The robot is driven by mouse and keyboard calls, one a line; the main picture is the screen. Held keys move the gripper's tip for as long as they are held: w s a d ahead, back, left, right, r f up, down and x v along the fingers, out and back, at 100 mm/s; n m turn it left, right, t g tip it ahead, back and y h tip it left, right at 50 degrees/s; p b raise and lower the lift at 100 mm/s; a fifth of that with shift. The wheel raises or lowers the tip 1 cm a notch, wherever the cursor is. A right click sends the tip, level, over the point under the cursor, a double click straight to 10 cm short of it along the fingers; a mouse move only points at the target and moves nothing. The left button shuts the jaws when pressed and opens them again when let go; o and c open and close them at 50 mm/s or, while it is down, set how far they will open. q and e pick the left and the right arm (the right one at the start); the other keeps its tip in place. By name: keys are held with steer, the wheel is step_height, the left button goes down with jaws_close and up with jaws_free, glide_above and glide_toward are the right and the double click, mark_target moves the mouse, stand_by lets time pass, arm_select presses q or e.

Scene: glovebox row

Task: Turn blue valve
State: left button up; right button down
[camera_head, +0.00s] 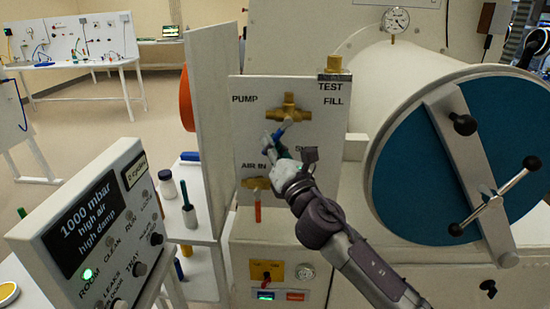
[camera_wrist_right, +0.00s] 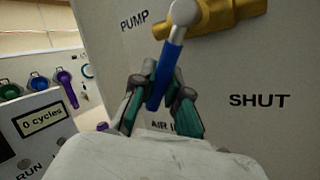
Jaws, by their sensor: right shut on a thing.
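The blue valve is a brass body (camera_head: 288,110) on a pale panel, under the words PUMP and TEST FILL. Its blue lever (camera_wrist_right: 168,72) hangs down and slightly left from a pale pivot, between PUMP above and AIR IN below, with SHUT to its right. My right gripper (camera_head: 279,142) reaches up to the panel, its fingers on both sides of the lever. In the right wrist view, the gripper (camera_wrist_right: 160,95) is closed around the lever's lower part. My left gripper is not in view.
A red-handled valve (camera_head: 257,208) sits below AIR IN. A large round blue-green door (camera_head: 420,165) with a clamp bar is at the right. A control box (camera_head: 75,230) reading 1000 mbar stands at the lower left. An upright white board (camera_head: 212,110) borders the panel's left side.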

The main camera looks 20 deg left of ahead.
steer(key=shift+r, duration=0.15)
stand_by(0.3)
steer(key=c, duration=1.2)
jaws_free()
steer(key=shift+o, duration=0.2)
steer(key=v, duration=1.2)
steer(key=shift+a, duration=0.15)
steer(key=shift+c, duration=0.2)
